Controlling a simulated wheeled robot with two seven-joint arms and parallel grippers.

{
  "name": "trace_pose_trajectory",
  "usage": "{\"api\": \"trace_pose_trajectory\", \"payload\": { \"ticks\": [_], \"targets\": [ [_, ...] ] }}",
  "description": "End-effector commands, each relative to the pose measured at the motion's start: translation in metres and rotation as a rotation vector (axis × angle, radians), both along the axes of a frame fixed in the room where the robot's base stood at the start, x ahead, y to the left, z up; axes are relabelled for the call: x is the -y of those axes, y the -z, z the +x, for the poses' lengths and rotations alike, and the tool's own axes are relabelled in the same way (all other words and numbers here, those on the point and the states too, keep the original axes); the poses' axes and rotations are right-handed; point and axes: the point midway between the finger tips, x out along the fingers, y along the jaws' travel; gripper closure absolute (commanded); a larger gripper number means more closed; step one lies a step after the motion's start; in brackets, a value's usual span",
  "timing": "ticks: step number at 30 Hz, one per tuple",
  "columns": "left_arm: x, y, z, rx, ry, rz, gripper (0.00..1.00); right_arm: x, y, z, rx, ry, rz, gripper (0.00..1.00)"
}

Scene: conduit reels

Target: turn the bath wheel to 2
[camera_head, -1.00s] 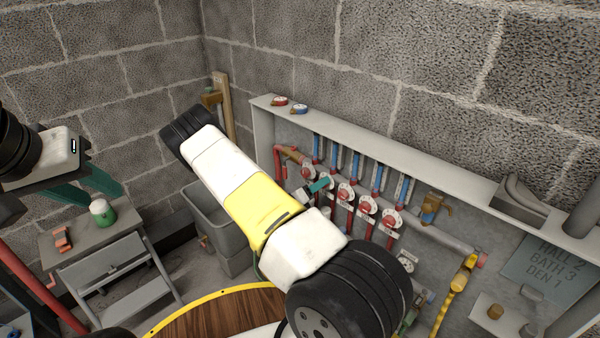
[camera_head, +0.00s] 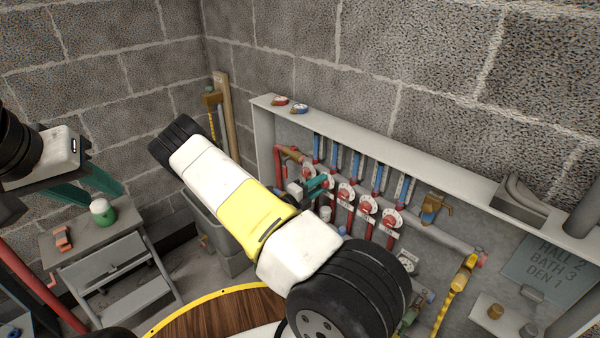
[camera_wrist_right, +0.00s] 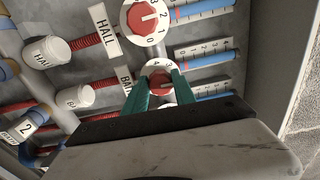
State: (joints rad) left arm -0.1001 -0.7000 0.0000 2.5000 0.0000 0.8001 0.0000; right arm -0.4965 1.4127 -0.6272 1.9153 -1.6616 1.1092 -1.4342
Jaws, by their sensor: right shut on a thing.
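My right gripper (camera_wrist_right: 156,88) is shut on a small white wheel with a red knob (camera_wrist_right: 160,82), a teal finger on each side. The wheel's numbers are mostly covered by the fingers. Beside it, the HALL wheel (camera_wrist_right: 149,17) shows numbers around its red knob. In the head view my right gripper (camera_head: 316,184) is at the left part of the wheel row. My left gripper (camera_head: 88,186) is open and empty, away at the left.
More red-and-white wheels (camera_head: 367,205) sit to the right, below blue gauges (camera_head: 356,166). A board (camera_head: 553,262) reads HALL 2, BATH 3, DEN 1. A cabinet shelf (camera_head: 400,158) overhangs the wheels. A stool (camera_head: 105,262) and grey bin (camera_head: 210,222) stand left.

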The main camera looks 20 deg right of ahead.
Motion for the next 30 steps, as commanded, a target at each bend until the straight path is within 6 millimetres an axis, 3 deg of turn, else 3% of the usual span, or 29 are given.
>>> {"api": "trace_pose_trajectory", "payload": {
  "ticks": [16, 17, 19, 30],
  "targets": [
    [0.0, 0.0, 0.0, 0.0, 0.0, 0.0, 0.64, -0.0015, 0.0009, 0.0009, -0.021, -0.003, -0.006, 1.0],
    [0.0, 0.0, 0.0, 0.0, 0.0, 0.0, 0.64, -0.0015, 0.0009, 0.0009, -0.021, -0.003, -0.006, 0.62],
    [0.0, 0.0, 0.0, 0.0, 0.0, 0.0, 0.64, -0.0013, 0.0008, 0.0008, -0.021, -0.003, -0.007, 0.49],
    [0.0, 0.0, 0.0, 0.0, 0.0, 0.0, 0.64, -0.0034, 0.0004, -0.0005, -0.02, -0.001, -0.007, 0.46]
  ]
}}
